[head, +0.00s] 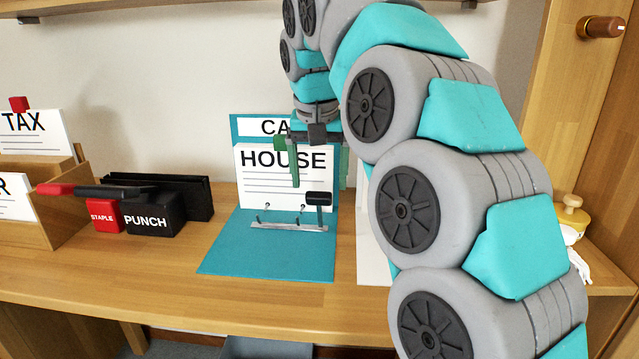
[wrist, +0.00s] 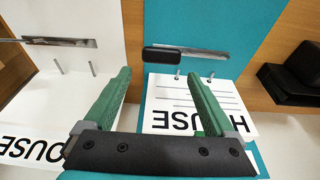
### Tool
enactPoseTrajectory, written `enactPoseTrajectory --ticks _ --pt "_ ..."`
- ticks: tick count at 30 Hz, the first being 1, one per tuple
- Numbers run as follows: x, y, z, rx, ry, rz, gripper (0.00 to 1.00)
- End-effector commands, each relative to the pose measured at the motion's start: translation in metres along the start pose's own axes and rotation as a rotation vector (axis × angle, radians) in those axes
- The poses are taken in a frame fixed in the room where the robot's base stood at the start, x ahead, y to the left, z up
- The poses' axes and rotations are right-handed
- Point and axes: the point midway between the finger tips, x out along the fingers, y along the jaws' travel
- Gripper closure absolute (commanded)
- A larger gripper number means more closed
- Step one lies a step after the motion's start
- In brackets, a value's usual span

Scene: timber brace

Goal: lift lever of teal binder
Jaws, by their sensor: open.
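The teal binder (head: 221,262) lies open on the desk, its back cover upright and holding a sheet marked HOUSE (head: 266,184). Its metal ring mechanism runs across the lower cover, and its dark-tipped lever (head: 318,198) stands at the right end. In the wrist view the black lever tip (wrist: 163,55) shows beyond my fingers, near the mechanism's left end. My gripper (head: 318,165) is open and empty, with green fingers, above the lever in front of the HOUSE sheet. In the wrist view the gripper (wrist: 160,92) points toward the mechanism, with the lever tip between and beyond the fingertips, apart from them.
A white binder (wrist: 110,22) with its own HOUSE sheet lies beside the teal one. A black punch (head: 153,213) and a red stapler (head: 104,216) stand left of it, near a wooden sorter (head: 62,222). Bare desk lies in front of the punch.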

Motion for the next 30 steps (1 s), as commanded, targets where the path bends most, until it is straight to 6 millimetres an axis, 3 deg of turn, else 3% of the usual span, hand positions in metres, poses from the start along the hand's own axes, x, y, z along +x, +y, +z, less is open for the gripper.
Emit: enactPoseTrajectory --ticks 9,15,30 --pt "-0.035 0.002 -0.002 0.003 0.002 0.000 0.10" --pt "-0.048 0.002 -0.002 0.003 0.002 0.000 0.10" --pt "-0.054 0.000 -0.001 0.001 0.001 -0.001 0.10"
